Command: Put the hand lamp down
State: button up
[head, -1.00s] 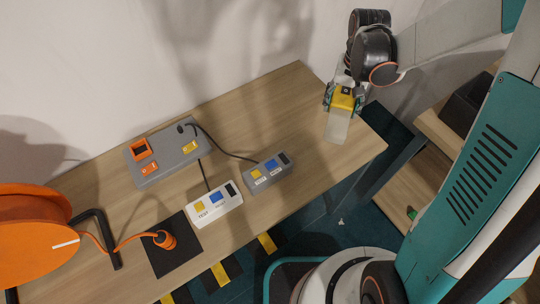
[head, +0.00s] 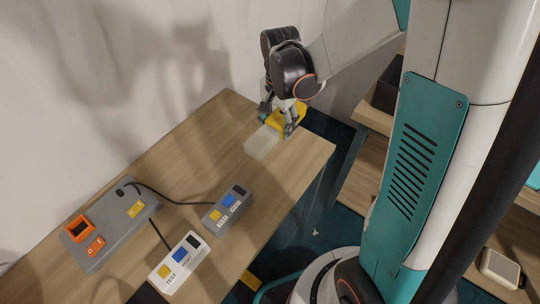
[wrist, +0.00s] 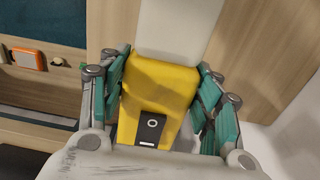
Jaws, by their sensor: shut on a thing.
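The hand lamp has a yellow body (head: 292,118) and a pale translucent end (head: 262,143). My gripper (head: 279,114) is shut on the yellow body at the far right end of the wooden table (head: 200,150). In the wrist view, my teal fingers (wrist: 163,78) flank the yellow body (wrist: 165,85), which has a dark switch plate, and the pale end (wrist: 178,28) points away over the wood. The lamp lies roughly flat. I cannot tell whether its underside touches the tabletop.
A grey control box (head: 110,225), a grey switch block (head: 227,208) and a white switch block (head: 180,262) sit on the table, joined by dark cables. The tabletop between them and the lamp is clear. A wooden shelf unit with a dark bin (head: 388,97) stands at right.

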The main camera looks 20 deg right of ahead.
aim_at(277, 156)
notch_tip(277, 156, down, 12)
jog(key=b, duration=0.4)
jog(key=shift+f, duration=0.2)
jog(key=shift+r, duration=0.1)
jog(key=o, duration=1)
jog(key=shift+f+b, duration=0.25)
jog(key=shift+b, duration=0.05)
jog(key=o, duration=0.5)
jog(key=shift+r, duration=0.1)
jog(key=shift+r, duration=0.1)
